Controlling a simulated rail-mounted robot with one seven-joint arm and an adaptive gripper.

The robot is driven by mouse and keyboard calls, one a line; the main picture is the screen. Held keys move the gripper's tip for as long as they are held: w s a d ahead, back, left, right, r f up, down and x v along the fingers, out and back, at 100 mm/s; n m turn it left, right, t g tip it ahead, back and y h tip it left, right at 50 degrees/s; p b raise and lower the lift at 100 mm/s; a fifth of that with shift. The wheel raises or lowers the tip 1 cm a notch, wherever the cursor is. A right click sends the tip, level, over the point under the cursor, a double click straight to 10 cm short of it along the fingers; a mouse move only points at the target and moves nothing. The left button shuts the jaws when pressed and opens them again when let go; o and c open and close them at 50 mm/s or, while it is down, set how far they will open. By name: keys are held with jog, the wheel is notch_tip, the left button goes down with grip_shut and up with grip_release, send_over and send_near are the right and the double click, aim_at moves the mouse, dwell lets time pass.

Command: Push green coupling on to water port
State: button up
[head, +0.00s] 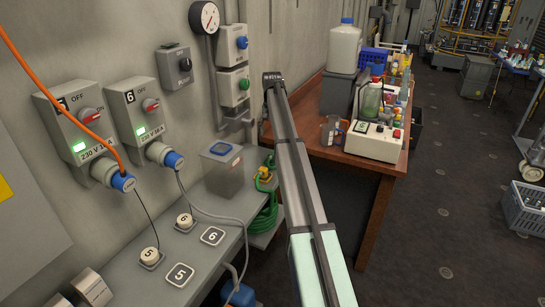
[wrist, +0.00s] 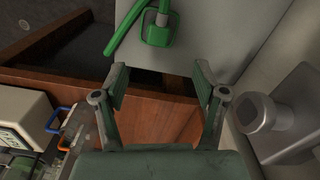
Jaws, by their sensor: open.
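A green block-shaped fitting with a grey stub (wrist: 158,30), which looks like the green coupling, sits on a pale grey surface ahead of my gripper (wrist: 160,78). A green hose (wrist: 124,30) runs beside it. My gripper is open and empty, its two fingers apart, with the fitting beyond them and roughly between them. In the head view, green hose coils (head: 264,217) lie on a low shelf, partly hidden by my arm, which also hides my gripper. A grey round-ended fitting (wrist: 255,115) stands right of my gripper; I cannot tell whether it is the water port.
A wooden table (head: 365,160) with bottles and instruments stands right of my arm. Socket boxes (head: 138,112) and switch boxes (head: 233,85) line the wall. Open floor (head: 445,210) lies right.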

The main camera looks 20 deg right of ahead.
aim_at(272, 153)
notch_tip(272, 153, down, 7)
jog(key=shift+r+p, duration=0.2)
jog(key=shift+p, duration=0.4)
jog(key=shift+s+d+f+p, duration=0.1)
jog(key=shift+f+p, duration=0.95)
jog(key=shift+f, duration=1.55)
jog(key=c, duration=1.1)
